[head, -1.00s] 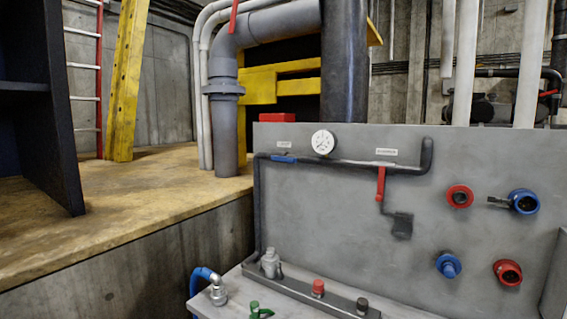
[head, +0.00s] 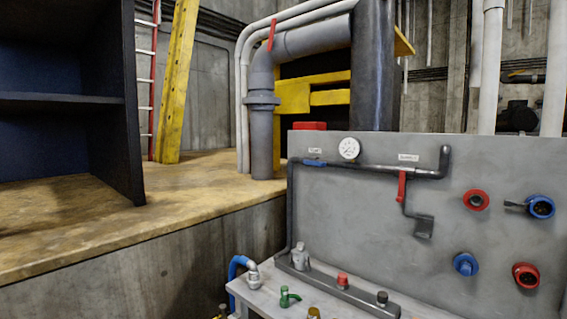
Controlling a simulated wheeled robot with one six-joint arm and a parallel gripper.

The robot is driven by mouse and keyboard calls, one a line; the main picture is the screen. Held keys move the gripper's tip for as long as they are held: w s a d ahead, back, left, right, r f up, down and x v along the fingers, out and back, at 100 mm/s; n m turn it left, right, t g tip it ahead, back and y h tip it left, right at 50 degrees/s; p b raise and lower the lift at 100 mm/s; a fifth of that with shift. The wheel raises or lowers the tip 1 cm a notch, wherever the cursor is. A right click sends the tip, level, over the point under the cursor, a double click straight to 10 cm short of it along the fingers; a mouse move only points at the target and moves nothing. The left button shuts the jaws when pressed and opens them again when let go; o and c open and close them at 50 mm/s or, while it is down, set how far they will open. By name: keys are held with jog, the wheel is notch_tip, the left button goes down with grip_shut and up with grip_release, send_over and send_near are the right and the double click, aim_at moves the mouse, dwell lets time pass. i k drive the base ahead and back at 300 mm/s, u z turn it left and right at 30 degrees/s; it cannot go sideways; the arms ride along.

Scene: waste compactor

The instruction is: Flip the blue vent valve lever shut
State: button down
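The blue lever (head: 314,162) sits on the upper left stretch of the dark pipe (head: 360,167) on the grey panel (head: 470,230). It lies roughly level, in line with the pipe. A small white label (head: 314,149) is above it, too small to read surely. A red lever (head: 401,187) hangs down from the same pipe further right, under another label (head: 408,157). My gripper is not in view.
A round white gauge (head: 349,148) is between the levers. Red and blue sockets (head: 476,200) are on the panel's right. A ledge below holds fittings, including a green tap (head: 288,297). A dark shelf (head: 125,100) stands at left on a raised yellowish floor (head: 200,195).

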aim_at(320, 164)
jog(key=u, duration=0.35)
jog(key=k, duration=0.4)
jog(key=u, duration=0.8)
jog(key=i, duration=0.85)
jog(key=u, duration=0.45)
jog(key=i, duration=0.9)
jog(key=z, duration=1.15)
jog(key=i, duration=0.9)
jog(key=z, duration=1.05)
